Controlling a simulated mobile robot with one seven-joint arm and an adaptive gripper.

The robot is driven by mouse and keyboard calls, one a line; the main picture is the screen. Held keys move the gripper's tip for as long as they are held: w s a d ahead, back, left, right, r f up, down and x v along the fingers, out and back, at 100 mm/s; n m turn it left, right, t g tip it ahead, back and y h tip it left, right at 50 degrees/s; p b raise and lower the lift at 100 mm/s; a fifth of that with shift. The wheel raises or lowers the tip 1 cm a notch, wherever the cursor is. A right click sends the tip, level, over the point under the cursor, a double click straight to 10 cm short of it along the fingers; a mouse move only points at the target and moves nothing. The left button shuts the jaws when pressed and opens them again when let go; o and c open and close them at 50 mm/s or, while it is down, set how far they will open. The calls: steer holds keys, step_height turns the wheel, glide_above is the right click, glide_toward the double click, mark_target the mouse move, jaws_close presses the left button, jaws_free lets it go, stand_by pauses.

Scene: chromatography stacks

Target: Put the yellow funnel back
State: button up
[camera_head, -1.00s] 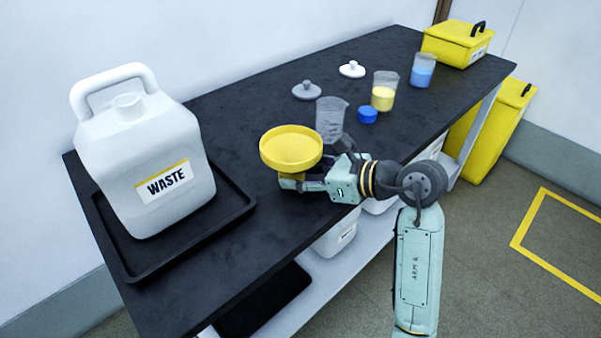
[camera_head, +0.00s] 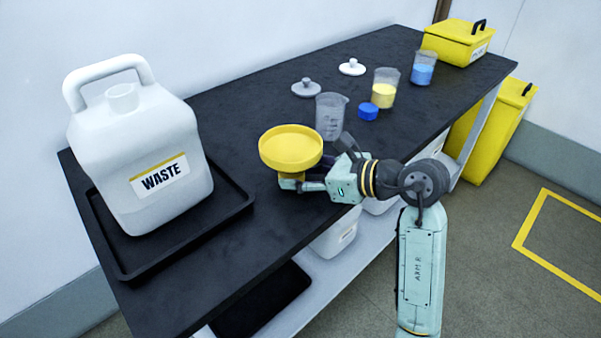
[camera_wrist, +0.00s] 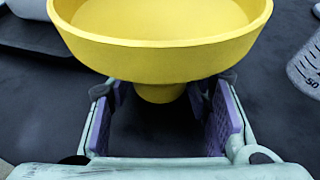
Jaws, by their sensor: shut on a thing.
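The yellow funnel (camera_head: 290,146) is upright, wide mouth up, above the middle of the black bench. My gripper (camera_head: 290,183) is shut on it below the bowl. In the wrist view the funnel (camera_wrist: 160,40) fills the top, and its narrow neck sits between the purple pads of my gripper (camera_wrist: 160,100). The white WASTE jug (camera_head: 140,150) stands in a black tray (camera_head: 240,208) to the left of the funnel. Its short neck opening (camera_head: 122,97) is uncovered. The lower end of the funnel is hidden by the gripper.
An empty clear beaker (camera_head: 331,118) stands just behind my gripper. Further right are a blue cap (camera_head: 368,111), a yellow-filled beaker (camera_head: 385,90), a blue-filled beaker (camera_head: 422,72), a grey lid (camera_head: 306,89), a white lid (camera_head: 352,68) and a yellow box (camera_head: 457,42). Bare bench lies between funnel and tray.

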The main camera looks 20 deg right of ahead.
steer(key=shift+a+f+b, duration=0.1)
steer(key=shift+f+b, duration=0.4)
steer(key=shift+b, duration=0.45)
steer(key=o, duration=1.3)
steer(key=shift+s, duration=0.1)
steer(key=shift+s+d+r, duration=0.1)
steer(key=shift+s+d, duration=0.1)
steer(key=shift+d, duration=0.15)
steer(key=v, duration=1.1)
steer(key=shift+s+a+r, duration=0.15)
steer(key=shift+a+r, duration=0.05)
steer(key=shift+r, duration=0.15)
